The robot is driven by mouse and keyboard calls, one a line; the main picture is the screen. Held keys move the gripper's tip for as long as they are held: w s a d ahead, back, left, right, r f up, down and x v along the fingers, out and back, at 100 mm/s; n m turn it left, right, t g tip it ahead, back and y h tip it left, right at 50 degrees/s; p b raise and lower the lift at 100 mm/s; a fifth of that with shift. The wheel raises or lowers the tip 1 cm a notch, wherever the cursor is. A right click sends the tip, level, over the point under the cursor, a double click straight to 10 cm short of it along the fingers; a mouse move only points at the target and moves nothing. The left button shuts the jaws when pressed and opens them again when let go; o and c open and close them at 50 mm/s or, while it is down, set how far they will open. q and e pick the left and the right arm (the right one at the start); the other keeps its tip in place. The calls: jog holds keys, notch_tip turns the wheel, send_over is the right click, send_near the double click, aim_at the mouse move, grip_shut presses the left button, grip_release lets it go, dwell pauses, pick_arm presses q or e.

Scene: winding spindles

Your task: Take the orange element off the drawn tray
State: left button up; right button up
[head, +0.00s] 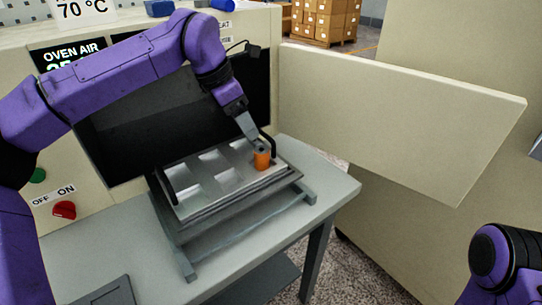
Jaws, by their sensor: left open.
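The orange element (262,160) is a small upright cylinder with a grey top, standing at the right end of the drawn tray. The metal tray (183,206) has several square recesses and lies on a rack on the grey table, in front of the dark oven opening. My left gripper (257,143) reaches down from above, with its fingertips at the top of the orange element. It is open; whether the fingers touch the element is too small to tell. Part of my right arm (492,254) shows at the lower right, but its gripper is out of view.
The oven door (400,115) stands open to the right of the tray. The grey table (330,188) has free room at the right and front. Red (64,209) and green (38,175) buttons are at left.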

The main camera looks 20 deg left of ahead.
aim_at(258, 151)
pick_arm(q)
jog(key=shift+s+d+f, duration=0.15)
jog(key=shift+d+f, duration=0.1)
jog(key=shift+f, duration=0.35)
jog(key=shift+s+d+f, duration=0.15)
jog(key=shift+d+f, duration=0.1)
jog(key=shift+f, duration=0.35)
jog(key=shift+s+d+f+p, duration=0.1)
jog(key=shift+s+f+p, duration=0.05)
jog(key=shift+s, duration=0.4)
jog(key=shift+s+d+f+p, duration=0.1)
jog(key=shift+s+p, duration=0.05)
jog(key=shift+s, duration=0.4)
jog(key=w+f, duration=0.1)
jog(key=f, duration=0.1)
jog(key=w+d+f, duration=0.2)
jog(key=f, duration=0.1)
jog(key=shift+w+f+p, duration=0.3)
jog(key=shift+w+p, duration=0.05)
jog(key=shift+s+a+r, duration=0.1)
jog(key=shift+s+r, duration=0.2)
jog(key=shift+s, duration=0.3)
jog(key=c, duration=0.4)
jog(key=shift+f, duration=0.1)
jog(key=c, duration=0.7)
pick_arm(e)
jog(key=shift+s+r, duration=0.75)
jog(key=shift+s, duration=0.1)
